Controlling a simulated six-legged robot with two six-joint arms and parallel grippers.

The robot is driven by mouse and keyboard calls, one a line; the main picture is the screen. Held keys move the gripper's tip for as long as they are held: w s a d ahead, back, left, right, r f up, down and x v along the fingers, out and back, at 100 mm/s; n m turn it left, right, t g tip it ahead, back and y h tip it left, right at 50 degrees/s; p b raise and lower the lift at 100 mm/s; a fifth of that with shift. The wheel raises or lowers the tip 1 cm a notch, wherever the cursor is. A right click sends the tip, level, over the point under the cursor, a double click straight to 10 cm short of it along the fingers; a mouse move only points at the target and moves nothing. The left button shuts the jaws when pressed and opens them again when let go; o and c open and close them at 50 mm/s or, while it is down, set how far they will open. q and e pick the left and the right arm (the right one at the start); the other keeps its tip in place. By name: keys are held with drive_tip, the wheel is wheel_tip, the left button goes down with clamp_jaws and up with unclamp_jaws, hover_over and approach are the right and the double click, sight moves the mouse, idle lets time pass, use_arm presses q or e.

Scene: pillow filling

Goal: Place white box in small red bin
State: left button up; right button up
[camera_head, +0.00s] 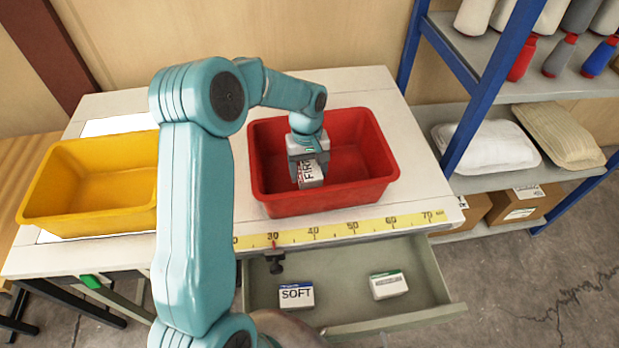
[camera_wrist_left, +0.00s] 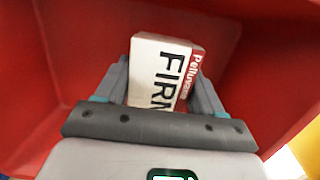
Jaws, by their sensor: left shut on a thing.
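The white box (camera_head: 311,174) carries the word FIRM and a red edge strip. My left gripper (camera_head: 309,165) is shut on it, and the box is inside the outline of the red bin (camera_head: 361,133) in the head view. In the left wrist view the box (camera_wrist_left: 163,72) sits between the two fingers (camera_wrist_left: 160,90), with red bin walls (camera_wrist_left: 60,50) around it. I cannot tell whether the box touches the bin floor. My right gripper is not in view.
A yellow bin (camera_head: 95,178) stands left on the white table. An open drawer (camera_head: 345,300) in front holds a SOFT box (camera_head: 296,295) and a green-edged box (camera_head: 388,285). A blue-framed shelf (camera_head: 490,90) stands right. A yellow ruler (camera_head: 345,229) runs along the table's front edge.

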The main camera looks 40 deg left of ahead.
use_arm(q)
drive_tip(key=f, duration=0.4)
drive_tip(key=shift+w+f, duration=0.2)
drive_tip(key=shift+f, duration=0.25)
drive_tip(key=o, duration=1.1)
drive_tip(key=shift+c, duration=0.2)
